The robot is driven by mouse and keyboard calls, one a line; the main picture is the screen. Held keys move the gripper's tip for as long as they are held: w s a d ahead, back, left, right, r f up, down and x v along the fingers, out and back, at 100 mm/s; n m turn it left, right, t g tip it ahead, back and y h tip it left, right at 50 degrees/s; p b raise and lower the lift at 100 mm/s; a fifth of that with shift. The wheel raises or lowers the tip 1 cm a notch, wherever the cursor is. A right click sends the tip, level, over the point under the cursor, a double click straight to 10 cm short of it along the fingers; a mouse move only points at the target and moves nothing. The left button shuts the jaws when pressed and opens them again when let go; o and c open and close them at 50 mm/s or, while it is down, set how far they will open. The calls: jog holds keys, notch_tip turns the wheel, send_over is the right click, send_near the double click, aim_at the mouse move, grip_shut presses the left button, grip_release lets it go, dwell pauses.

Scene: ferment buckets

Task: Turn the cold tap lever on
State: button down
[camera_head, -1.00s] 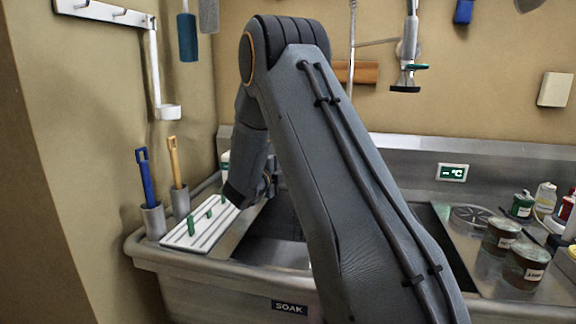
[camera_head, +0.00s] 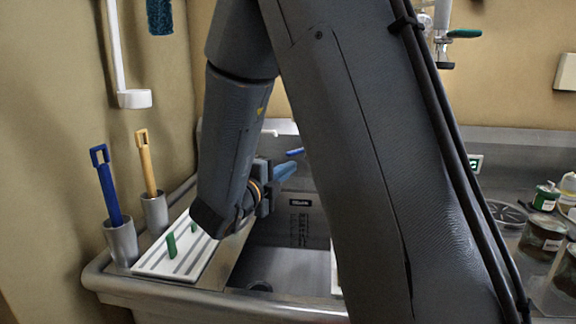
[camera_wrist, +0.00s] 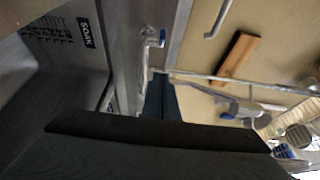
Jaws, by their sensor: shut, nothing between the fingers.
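A small blue lever (camera_head: 294,152), which looks like the cold tap lever, shows at the back of the sink beside my arm. In the wrist view a blue lever (camera_wrist: 162,38) sits on a pale metal fitting at the sink's back ledge. My gripper (camera_head: 287,171) is over the sink, its bluish fingers pointing toward the back wall, just below the lever in the head view. In the wrist view my gripper (camera_wrist: 160,76) has its dark teal fingers together and empty. A gap shows there between fingertips and lever; the depth between them is unclear. My arm hides much of the tap area.
A steel sink (camera_head: 190,298) lies below, with a white ribbed board (camera_head: 190,262) at its left. A blue-handled tool (camera_head: 106,185) and a yellow-handled tool (camera_head: 146,165) stand in cups there. Jars (camera_head: 543,237) stand on the right. A pipe (camera_wrist: 215,78) runs near the fingertips.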

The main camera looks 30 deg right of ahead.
aim_at(288, 154)
jog(key=w+d+p, duration=0.2)
jog(key=w+d, duration=0.5)
jog(key=w, duration=0.1)
jog(key=shift+w, duration=0.15)
jog(key=shift+w+a, duration=0.1)
jog(key=shift+w+a+f+b, duration=0.1)
jog(key=shift+w+a+b, duration=0.15)
jog(key=shift+w+b, duration=0.25)
jog(key=shift+w+a+f+b, duration=0.1)
jog(key=shift+w+a+b, duration=0.15)
jog(key=shift+w+b, duration=0.2)
jog(key=shift+w+a+r, duration=0.15)
jog(key=shift+w+a, duration=0.05)
jog(key=shift+w, duration=0.2)
jog(key=shift+s, duration=0.15)
